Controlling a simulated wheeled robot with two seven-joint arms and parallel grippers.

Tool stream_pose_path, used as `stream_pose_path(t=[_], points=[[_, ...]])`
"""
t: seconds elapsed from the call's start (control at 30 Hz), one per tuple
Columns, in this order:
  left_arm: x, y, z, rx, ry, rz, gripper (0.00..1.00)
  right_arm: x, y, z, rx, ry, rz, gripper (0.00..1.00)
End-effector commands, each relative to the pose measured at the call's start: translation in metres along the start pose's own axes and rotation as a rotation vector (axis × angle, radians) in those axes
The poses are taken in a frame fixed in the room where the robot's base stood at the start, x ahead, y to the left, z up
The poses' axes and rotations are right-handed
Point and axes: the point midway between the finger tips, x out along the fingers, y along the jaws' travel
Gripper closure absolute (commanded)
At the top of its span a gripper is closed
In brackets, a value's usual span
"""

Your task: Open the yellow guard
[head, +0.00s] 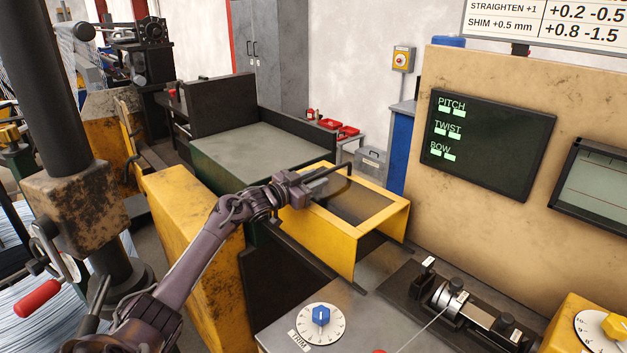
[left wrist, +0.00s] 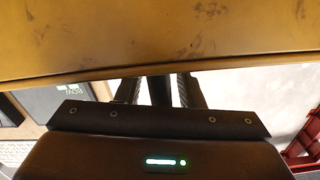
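The yellow guard (head: 343,238) is a box-like frame with a dark panel in its top, standing over the machine bed in the head view. My left gripper (head: 305,186) is over the guard's upper left part, at the near end of this bar. In the left wrist view, a yellow surface (left wrist: 160,40) fills the top. There my left gripper's ribbed fingers (left wrist: 158,91) stand apart, with a dark upright bar between them and light gaps beside it. Their tips are hidden. My right gripper is out of view.
A black fixture with a metal roller (head: 452,298) lies to the right. A tan cabinet with a dark screen (head: 487,145) stands behind. A yellow machine body (head: 190,220) is left of the guard.

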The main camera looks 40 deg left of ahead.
Motion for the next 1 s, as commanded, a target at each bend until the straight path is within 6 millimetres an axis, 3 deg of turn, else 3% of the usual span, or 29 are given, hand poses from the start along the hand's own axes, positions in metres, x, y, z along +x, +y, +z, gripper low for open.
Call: stream_pose_path(t=[0.23,0.6,0.8,1.0], points=[[-0.012,-0.001,-0.002,-0.001,-0.002,-0.001,0.66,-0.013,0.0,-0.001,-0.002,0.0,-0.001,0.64],[-0.063,0.0,-0.004,-0.002,-0.003,0.001,0.66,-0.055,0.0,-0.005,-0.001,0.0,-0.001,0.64],[-0.077,0.0,-0.001,-0.001,-0.001,0.0,0.66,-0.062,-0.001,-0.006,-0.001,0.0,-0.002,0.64],[-0.078,0.0,0.0,0.0,0.001,0.0,0.66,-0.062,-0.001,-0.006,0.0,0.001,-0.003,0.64]])
